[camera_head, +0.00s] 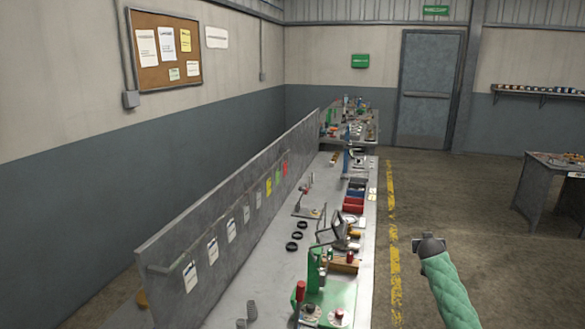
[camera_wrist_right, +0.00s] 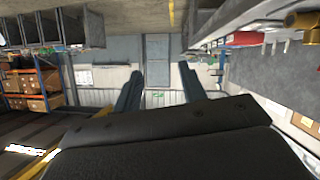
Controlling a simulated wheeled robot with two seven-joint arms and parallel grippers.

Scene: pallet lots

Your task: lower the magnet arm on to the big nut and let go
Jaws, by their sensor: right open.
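A small stand with a thin upright arm and a red part (camera_head: 307,191) is on the long grey bench in the head view; it may be the magnet arm, but it is too small to be sure. Several black rings (camera_head: 297,236) lie in front of it on the bench; I cannot tell whether any is the big nut. My right gripper (camera_head: 430,243) is in the aisle right of the bench, apart from these things. In the right wrist view its two fingers (camera_wrist_right: 160,88) are spread with nothing between them. My left gripper is not in view.
A green fixture with a red handle (camera_head: 321,298) stands at the bench's near end. Red and blue bins (camera_head: 354,203) sit farther back. A grey panel (camera_head: 222,225) closes the left side. The floor beyond the yellow line (camera_head: 394,250) is clear up to another table (camera_head: 548,160).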

